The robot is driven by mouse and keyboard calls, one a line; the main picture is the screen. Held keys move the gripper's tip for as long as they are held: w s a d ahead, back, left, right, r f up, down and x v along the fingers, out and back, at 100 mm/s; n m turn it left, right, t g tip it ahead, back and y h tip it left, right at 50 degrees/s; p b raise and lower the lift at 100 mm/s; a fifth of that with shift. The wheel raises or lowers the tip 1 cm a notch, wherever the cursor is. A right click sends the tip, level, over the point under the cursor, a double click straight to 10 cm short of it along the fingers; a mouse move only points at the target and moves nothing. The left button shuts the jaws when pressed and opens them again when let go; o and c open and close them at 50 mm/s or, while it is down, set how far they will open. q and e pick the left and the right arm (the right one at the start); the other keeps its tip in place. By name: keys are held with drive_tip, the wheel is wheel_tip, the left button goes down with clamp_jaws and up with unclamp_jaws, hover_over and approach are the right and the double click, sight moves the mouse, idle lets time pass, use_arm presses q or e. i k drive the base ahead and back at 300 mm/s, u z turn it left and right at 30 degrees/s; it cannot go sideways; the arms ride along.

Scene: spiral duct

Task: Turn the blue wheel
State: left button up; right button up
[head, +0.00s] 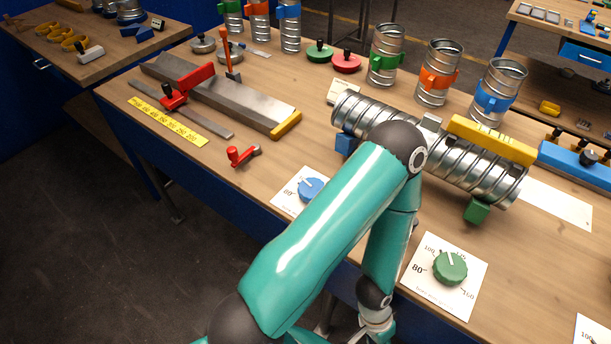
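The blue wheel (311,189) is a round blue knob with a pale pointer mark. It sits on a white card (286,199) with printed numbers near the table's front edge. My teal arm rises from the bottom of the head view just right of the wheel and covers part of its card. The arm bends at a dark elbow and runs back down to a wrist at the bottom edge. No gripper fingers show, and my other arm is not seen.
A long spiral duct (465,168) lies behind the arm with a yellow level (492,139) on it. A green knob (450,268) on a card is to the right. A red-handled crank (240,155) and a metal sheet (215,95) lie left. Short duct pieces (439,73) stand behind.

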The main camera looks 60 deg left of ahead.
sight(308, 188)
drive_tip(key=u, duration=0.1)
drive_tip(key=k, duration=1.65)
drive_tip(key=u, duration=0.35)
drive_tip(key=i, duration=1)
drive_tip(key=u, duration=0.1)
